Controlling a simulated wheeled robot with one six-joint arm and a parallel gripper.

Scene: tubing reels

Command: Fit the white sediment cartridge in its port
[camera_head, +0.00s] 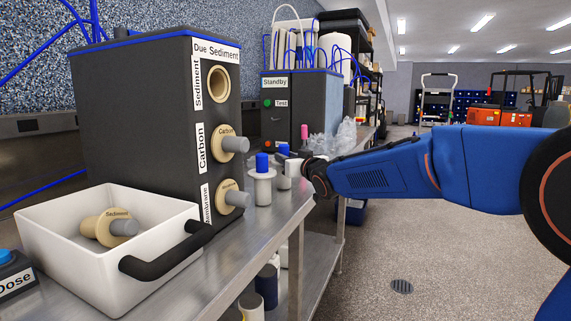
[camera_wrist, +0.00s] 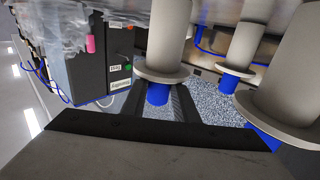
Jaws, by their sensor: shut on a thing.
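My gripper (camera_wrist: 160,97) is shut on the blue end of a white cartridge (camera_wrist: 166,38), one finger on each side; the wrist view is upside down. In the head view my gripper (camera_head: 306,176) is at the bench's right edge, where it partly hides the white cartridges. A white cartridge with a blue top (camera_head: 262,186) stands upright nearer the housing. Two more cartridges show in the wrist view, one behind (camera_wrist: 242,45) and one close at right (camera_wrist: 290,85). I read no labels on them. The top Sediment port (camera_head: 219,84) of the dark housing is an open, empty ring.
Carbon (camera_head: 234,145) and lower (camera_head: 236,198) cartridges sit in the housing's other ports. A white tray (camera_head: 60,245) with a black handle holds a tan Sediment cartridge (camera_head: 103,228). A Standby unit (camera_head: 300,105) and clear plastic wrap (camera_head: 335,140) stand behind. The floor at right is open.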

